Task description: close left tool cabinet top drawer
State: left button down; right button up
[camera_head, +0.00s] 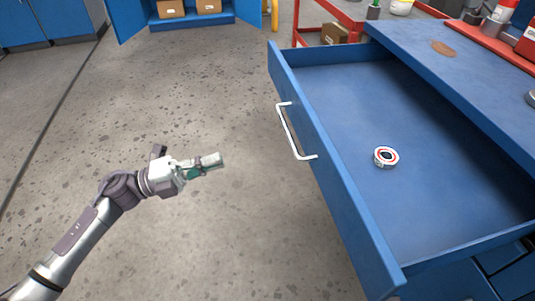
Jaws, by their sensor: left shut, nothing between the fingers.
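The blue top drawer (335,172) of the tool cabinet (440,50) stands pulled out toward the left of the picture. Its front carries a white bar handle (289,132). A small round roll, white and red with a dark centre (386,157), lies on the drawer floor. My left gripper (218,160) is shut and empty. It is to the left of the drawer front, apart from the handle, with its fingers pointing right toward it. My right gripper is not in view.
An open blue cabinet (190,22) with cardboard boxes stands at the back. A red frame (325,12) is behind the drawer. Cans and bottles stand on the cabinet top at the right. The grey floor (210,90) left of the drawer is clear.

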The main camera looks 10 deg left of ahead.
pick_arm(q)
jog(key=x, duration=1.4)
jog(key=shift+s+r, duration=0.2)
jog(key=shift+d, duration=0.1)
